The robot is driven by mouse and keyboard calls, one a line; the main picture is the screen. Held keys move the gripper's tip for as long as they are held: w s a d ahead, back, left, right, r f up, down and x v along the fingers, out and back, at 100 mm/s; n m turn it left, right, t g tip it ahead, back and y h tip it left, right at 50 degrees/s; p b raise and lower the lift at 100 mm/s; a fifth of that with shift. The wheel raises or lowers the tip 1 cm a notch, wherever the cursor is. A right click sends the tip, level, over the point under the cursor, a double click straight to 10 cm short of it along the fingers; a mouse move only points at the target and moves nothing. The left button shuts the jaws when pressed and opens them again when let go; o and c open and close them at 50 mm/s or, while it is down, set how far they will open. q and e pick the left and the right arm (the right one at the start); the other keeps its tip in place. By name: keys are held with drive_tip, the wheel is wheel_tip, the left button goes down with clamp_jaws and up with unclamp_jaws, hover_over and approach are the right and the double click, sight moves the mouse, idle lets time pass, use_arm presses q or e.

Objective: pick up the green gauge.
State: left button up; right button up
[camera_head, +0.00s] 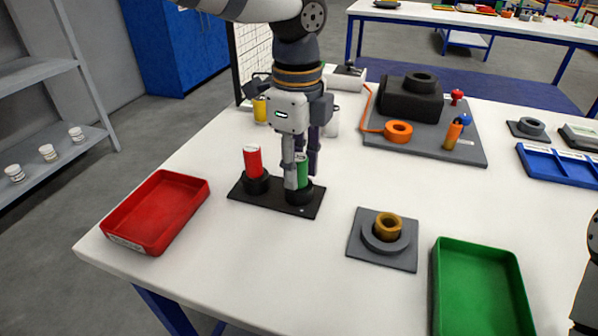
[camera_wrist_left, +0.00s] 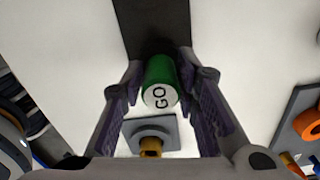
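The green gauge (camera_head: 302,172) stands upright in the right-hand cup of a black two-cup stand (camera_head: 268,201). My left gripper (camera_head: 302,178) points down over it, with one finger in front hiding part of it. In the left wrist view, the green gauge (camera_wrist_left: 160,84) shows its white end marked "GO" between the purple finger pads of my left gripper (camera_wrist_left: 160,80). The fingers are around the gauge, with a narrow gap visible beside it, so they look open. A red gauge (camera_head: 252,161) stands in the stand's left cup. My right gripper is not in view.
A red tray (camera_head: 157,207) lies to the left and a green tray (camera_head: 481,290) at front right. A grey plate with a bronze ring (camera_head: 388,228) sits between stand and green tray. A yellow cylinder (camera_head: 260,109) stands close behind the gripper.

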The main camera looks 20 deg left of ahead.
use_arm(q)
clamp_jaws()
drive_tip(key=shift+r, duration=0.1)
